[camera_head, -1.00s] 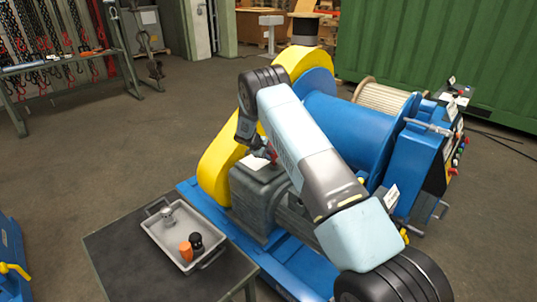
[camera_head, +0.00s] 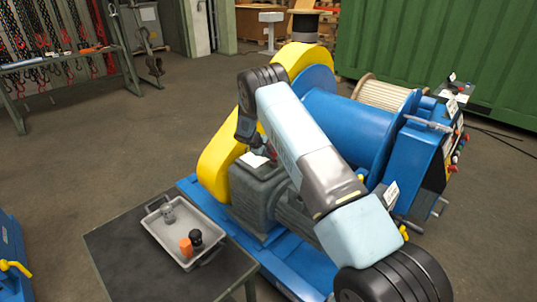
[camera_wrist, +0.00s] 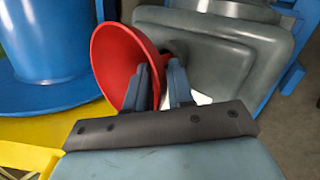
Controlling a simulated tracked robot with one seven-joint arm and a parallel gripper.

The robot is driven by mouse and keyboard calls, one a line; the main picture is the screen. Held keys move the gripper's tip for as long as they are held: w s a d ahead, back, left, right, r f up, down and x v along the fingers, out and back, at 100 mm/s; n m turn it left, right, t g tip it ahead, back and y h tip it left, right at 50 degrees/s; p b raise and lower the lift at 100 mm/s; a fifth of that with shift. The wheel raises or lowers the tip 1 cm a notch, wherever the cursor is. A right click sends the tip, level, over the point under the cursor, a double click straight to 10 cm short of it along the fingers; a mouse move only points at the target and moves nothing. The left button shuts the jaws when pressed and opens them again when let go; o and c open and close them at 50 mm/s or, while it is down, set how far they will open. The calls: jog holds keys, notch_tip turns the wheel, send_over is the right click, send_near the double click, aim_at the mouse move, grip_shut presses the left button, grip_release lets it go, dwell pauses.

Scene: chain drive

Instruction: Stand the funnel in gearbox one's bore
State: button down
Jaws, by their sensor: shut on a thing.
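The red funnel (camera_wrist: 118,55) shows at the left of centre in the wrist view, its wide mouth open to the camera. My gripper (camera_wrist: 160,68) is shut on it near its rim, and its fingers hide part of the cone. The grey gearbox (camera_wrist: 225,58) lies right behind the funnel in the wrist view. In the head view the gearbox (camera_head: 250,190) stands below my gripper (camera_head: 262,147), and only a speck of red shows there. A dark spot on the gearbox top is beside the fingers. The funnel's spout is hidden, so I cannot tell whether it is in the bore.
A yellow guard (camera_head: 213,165) and a blue drum (camera_head: 345,125) stand close to the gearbox. A grey tray (camera_head: 160,222) with an orange item and other small parts sits on a dark table (camera_head: 120,265) at the front left. Open floor lies to the left.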

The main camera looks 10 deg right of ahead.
jog(key=c, duration=0.9)
grip_release()
jog(key=shift+a+r, duration=0.1)
jog(key=v, duration=0.7)
jog(key=shift+s+a+r, duration=0.15)
jog(key=shift+s+r, duration=0.05)
jog(key=shift+r, duration=0.1)
dwell(0.5)
